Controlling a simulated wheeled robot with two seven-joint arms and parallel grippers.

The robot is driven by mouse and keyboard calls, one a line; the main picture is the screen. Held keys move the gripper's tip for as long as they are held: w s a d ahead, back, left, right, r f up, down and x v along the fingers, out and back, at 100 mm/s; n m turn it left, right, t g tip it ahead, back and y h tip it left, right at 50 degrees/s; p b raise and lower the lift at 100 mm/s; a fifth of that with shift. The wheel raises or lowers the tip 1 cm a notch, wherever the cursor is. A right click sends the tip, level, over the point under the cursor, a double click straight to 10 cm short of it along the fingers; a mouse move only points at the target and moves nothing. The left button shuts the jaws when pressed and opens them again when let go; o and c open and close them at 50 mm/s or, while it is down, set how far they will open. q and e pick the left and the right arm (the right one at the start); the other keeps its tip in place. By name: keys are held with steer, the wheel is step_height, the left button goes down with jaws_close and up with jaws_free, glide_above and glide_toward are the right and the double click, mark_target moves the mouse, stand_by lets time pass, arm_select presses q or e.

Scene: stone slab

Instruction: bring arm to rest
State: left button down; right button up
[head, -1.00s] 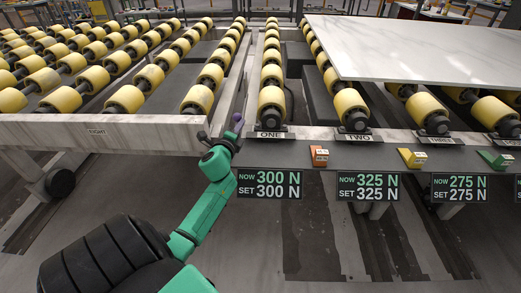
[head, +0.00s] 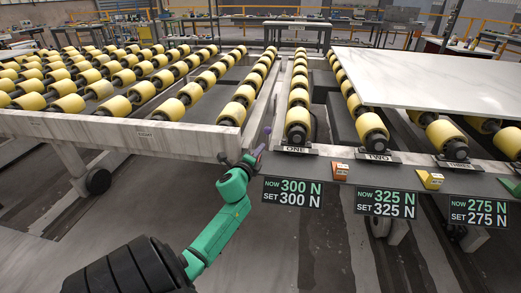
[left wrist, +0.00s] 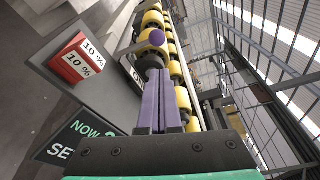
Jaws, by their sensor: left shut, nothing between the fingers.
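My left arm is green and black and comes in from the lower left in the head view. Its left gripper (head: 257,152) is shut and empty, held by the rail just left of the ONE label (head: 295,150). In the left wrist view the purple fingers (left wrist: 158,105) lie together with nothing between them. A red-orange block (left wrist: 83,58) marked 10 % sits on the grey ledge beside them, apart from the fingers. My right gripper is in neither view.
Rows of yellow rollers (head: 298,115) fill the conveyor. A white stone slab (head: 440,80) lies over the right rows. An orange block (head: 340,170) and a yellow block (head: 430,179) sit on the front ledge. Panels (head: 292,192) read 300 N, 325 N and 275 N. Floor in front is clear.

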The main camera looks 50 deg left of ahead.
arm_select(q)
steer(key=s+d+f+n+g+h, duration=0.2)
steer(key=s+d+f+n+g, duration=0.5)
steer(key=d+f+n, duration=0.4)
steer(key=s+d+f+n+g+h, duration=0.3)
steer(key=s+d+n+g+h, duration=0.15)
steer(key=s+d, duration=1.15)
step_height(320, 180, down, 16)
steer(key=s+g+p, duration=0.1)
steer(key=g+p, duration=0.1)
steer(key=p, duration=0.4)
steer(key=s+a+f+p, duration=0.1)
steer(key=s+f+p, duration=0.1)
steer(key=s+f, duration=0.3)
steer(key=s+a+f+m+g+p, duration=0.1)
steer(key=s+f, duration=0.4)
steer(key=s, duration=0.7)
steer(key=shift+s+a+p, duration=0.25)
steer(key=shift+a+p, duration=0.3)
steer(key=shift+p, duration=0.45)
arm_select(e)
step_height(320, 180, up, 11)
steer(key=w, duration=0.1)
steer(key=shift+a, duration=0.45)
